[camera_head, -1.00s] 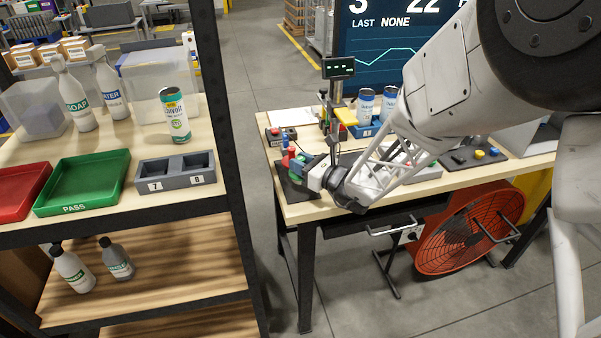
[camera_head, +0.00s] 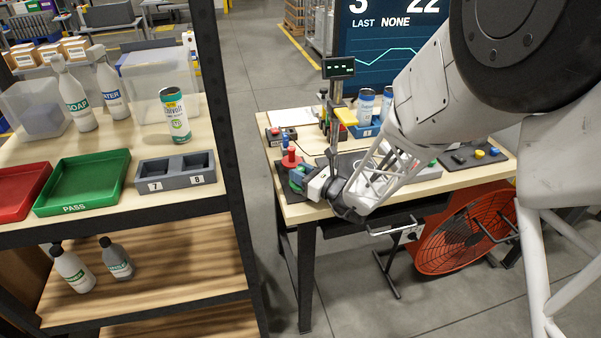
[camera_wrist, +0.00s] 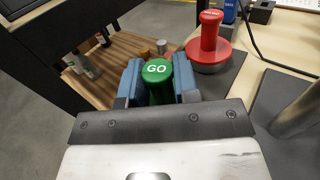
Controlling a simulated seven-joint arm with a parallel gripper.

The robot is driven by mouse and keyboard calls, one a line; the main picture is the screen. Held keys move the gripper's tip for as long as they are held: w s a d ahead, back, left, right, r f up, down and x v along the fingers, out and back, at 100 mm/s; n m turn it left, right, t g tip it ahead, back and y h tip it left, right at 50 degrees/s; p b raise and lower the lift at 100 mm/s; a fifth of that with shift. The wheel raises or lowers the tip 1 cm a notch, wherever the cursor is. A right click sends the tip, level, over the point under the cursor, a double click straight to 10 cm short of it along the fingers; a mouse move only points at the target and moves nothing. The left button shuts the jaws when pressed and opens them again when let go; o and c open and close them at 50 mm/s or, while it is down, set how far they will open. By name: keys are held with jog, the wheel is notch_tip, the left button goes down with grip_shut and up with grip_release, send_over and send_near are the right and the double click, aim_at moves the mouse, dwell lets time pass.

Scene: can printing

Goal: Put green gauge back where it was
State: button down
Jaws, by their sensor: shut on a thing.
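The green gauge (camera_wrist: 157,72), with "GO" on its round top, is between the two blue fingers of my gripper (camera_wrist: 160,82) in the wrist view. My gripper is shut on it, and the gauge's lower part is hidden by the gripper. In the head view my gripper (camera_head: 299,178) is at the left end of the workbench, over the dark mat (camera_head: 281,184). A red gauge (camera_wrist: 208,45) with a wide round base stands upright beside the green one, to its right in the wrist view. The red gauge also shows in the head view (camera_head: 291,158), just behind my gripper.
A post with a small display (camera_head: 338,68) stands behind my gripper on the bench. Blue-labelled cans (camera_head: 366,103) stand at the back. A shelf with a green tray (camera_head: 84,182) is to the left, across a floor gap.

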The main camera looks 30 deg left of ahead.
jog(key=c, duration=0.9)
grip_release()
jog(key=shift+o, duration=0.2)
jog(key=shift+r, duration=0.1)
jog(key=s+d, duration=0.1)
jog(key=d, duration=1.1)
jog(key=shift+s, duration=0.3)
